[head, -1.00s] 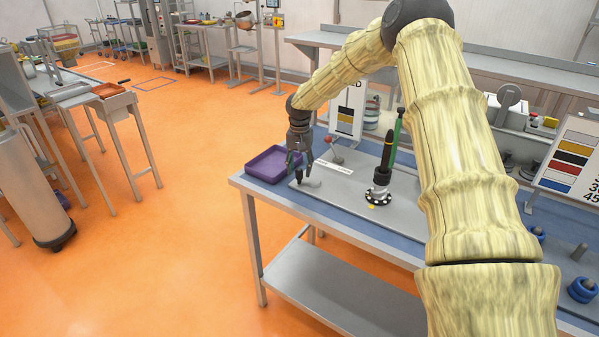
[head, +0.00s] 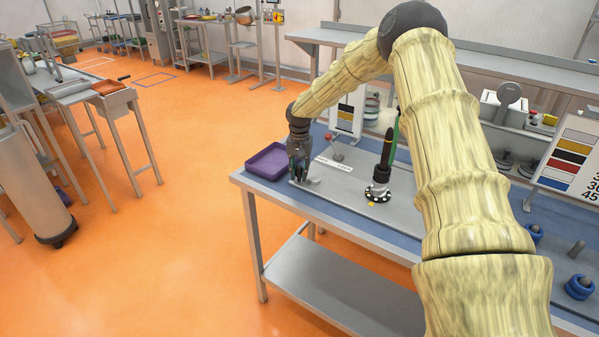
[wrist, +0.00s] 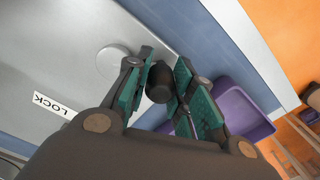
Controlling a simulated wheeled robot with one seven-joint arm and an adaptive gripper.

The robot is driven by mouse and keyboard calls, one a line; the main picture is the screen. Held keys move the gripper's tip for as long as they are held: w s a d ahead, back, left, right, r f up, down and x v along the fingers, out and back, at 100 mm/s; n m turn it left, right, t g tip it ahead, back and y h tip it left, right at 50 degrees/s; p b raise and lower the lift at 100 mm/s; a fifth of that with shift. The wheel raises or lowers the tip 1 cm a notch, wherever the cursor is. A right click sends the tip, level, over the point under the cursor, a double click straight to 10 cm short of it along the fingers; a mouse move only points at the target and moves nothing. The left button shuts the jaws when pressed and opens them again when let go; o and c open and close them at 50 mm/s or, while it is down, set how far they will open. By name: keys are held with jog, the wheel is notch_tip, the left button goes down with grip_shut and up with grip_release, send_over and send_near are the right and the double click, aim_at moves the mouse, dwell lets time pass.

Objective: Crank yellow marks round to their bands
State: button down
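My gripper (head: 299,174) is low at the left end of the grey plate (head: 345,196). In the wrist view its teal-padded fingers (wrist: 164,85) stand apart on either side of a dark round crank knob (wrist: 158,83); whether either pad touches it is unclear. A pale grey disc (wrist: 114,61) lies beside the knob. To the right, a black upright screw (head: 386,155) stands on a black-and-white marked dial (head: 378,194) with a yellow mark (head: 371,204) at its front. A green upright rod (head: 395,135) stands behind it, partly hidden by my arm.
A purple tray (head: 269,161) sits at the table's left corner, close to my gripper. A red-knobbed lever (head: 331,142) and a white label strip (head: 334,165) are behind. The label reads LOCK in the wrist view (wrist: 52,105).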

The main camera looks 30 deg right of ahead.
jog(key=shift+s+n, duration=0.1)
jog(key=shift+n, duration=0.2)
jog(key=s+n, duration=0.1)
jog(key=n, duration=0.1)
jog(key=s+a+n, duration=0.1)
jog(key=n, duration=0.1)
jog(key=shift+s+n, duration=0.4)
jog(key=shift+n, duration=0.7)
jog(key=shift+s+d+r+n+p, duration=0.15)
jog(key=shift+s+n, duration=0.15)
jog(key=shift+n, duration=0.35)
jog(key=shift+s+f+n+p, duration=0.1)
jog(key=shift+s+n, duration=0.2)
jog(key=shift+n, duration=0.3)
jog(key=shift+s+d+r+n+p, duration=0.15)
jog(key=shift+s+n, duration=0.15)
jog(key=shift+n, duration=0.35)
jog(key=shift+a+f, duration=0.1)
jog(key=c, duration=1.2)
grip_release()
